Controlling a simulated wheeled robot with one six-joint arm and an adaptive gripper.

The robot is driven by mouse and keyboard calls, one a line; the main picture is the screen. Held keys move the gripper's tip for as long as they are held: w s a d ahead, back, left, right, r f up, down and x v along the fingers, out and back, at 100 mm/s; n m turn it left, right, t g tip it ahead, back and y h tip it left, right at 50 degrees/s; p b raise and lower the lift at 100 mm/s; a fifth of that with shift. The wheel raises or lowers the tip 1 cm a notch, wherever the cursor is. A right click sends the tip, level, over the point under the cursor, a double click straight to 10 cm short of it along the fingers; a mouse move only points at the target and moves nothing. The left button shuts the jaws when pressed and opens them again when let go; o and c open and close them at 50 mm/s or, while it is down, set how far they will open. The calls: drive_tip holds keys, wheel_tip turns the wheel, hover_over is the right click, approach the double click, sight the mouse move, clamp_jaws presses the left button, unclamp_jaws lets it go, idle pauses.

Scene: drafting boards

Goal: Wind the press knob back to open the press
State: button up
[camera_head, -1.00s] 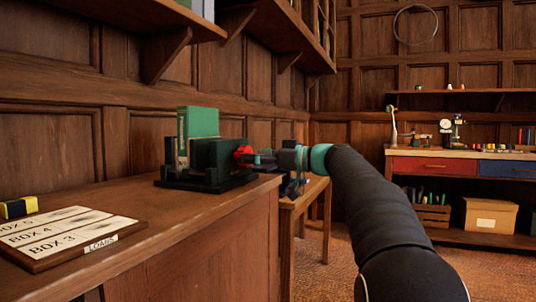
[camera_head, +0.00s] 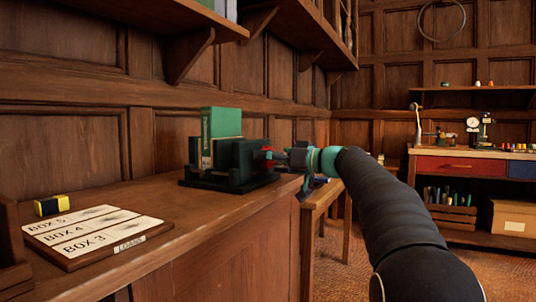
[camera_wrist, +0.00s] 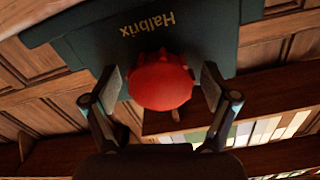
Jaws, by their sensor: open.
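The dark green press (camera_head: 232,165) stands on the wooden counter, with a green book (camera_head: 221,130) upright in it. Its red knob (camera_head: 267,152) faces right, toward my arm. In the wrist view the red knob (camera_wrist: 161,82) is large and central, in front of the press body (camera_wrist: 150,38) marked "Halbrix". My gripper (camera_wrist: 161,92) is open, with one finger on each side of the knob. A gap shows between the knob and each finger. In the head view my gripper (camera_head: 285,156) is at the knob, and its fingers are too small to make out.
A board with box labels (camera_head: 98,236) and a yellow and black block (camera_head: 52,205) lie on the counter (camera_head: 190,222) at left. A wooden shelf (camera_head: 175,18) hangs above. A workbench (camera_head: 470,157) with instruments stands at the far right.

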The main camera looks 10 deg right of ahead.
drive_tip(key=m+p, duration=0.1)
drive_tip(key=m, duration=0.1)
drive_tip(key=m+p, duration=0.1)
drive_tip(key=m, duration=0.1)
drive_tip(key=m+p, duration=0.1)
drive_tip(key=m, duration=0.1)
drive_tip(key=shift+r, duration=0.35)
drive_tip(key=m+p, duration=0.5)
drive_tip(key=shift+r+m, duration=0.1)
drive_tip(key=shift+m, duration=0.3)
drive_tip(key=m, duration=0.3)
drive_tip(key=shift+f, duration=0.4)
